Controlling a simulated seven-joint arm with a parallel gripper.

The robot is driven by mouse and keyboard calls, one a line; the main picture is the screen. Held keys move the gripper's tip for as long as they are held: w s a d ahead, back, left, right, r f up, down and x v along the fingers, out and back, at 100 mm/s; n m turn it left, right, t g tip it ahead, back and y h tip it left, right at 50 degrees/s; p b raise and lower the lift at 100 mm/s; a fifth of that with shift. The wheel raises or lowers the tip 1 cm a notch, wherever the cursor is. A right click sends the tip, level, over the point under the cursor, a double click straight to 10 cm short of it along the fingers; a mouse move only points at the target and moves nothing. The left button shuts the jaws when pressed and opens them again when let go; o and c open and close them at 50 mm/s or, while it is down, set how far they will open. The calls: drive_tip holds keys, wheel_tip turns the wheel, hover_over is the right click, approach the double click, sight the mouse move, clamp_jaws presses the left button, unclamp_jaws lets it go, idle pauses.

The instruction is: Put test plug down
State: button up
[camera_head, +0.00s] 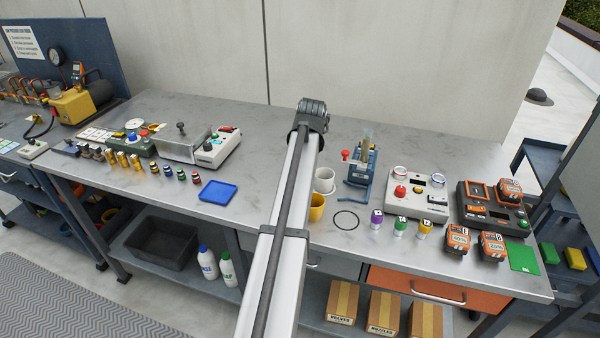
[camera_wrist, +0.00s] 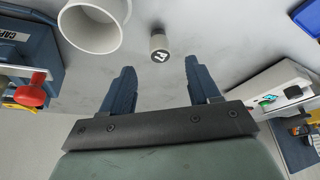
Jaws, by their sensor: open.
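A small grey cylinder with a dark, white-lettered top, which looks like the test plug (camera_wrist: 159,42), stands upright on the metal bench in the wrist view. My gripper (camera_wrist: 159,66) is open, with its two blue fingers apart. The plug shows between and just beyond the fingertips, and neither finger appears to touch it. The gap between the fingers is empty. In the head view my arm hides both the gripper and the plug.
A blue stand with a red knob (camera_wrist: 30,92) and a white switch box (camera_wrist: 262,88) flank the gripper. A blue tray (camera_head: 217,192) lies on the bench (camera_head: 255,195), with bare metal around it.

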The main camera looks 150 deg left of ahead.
drive_tip(key=shift+x, duration=3.5)
drive_tip(key=shift+s, duration=0.15)
drive_tip(key=shift+c, duration=0.4)
clamp_jaws()
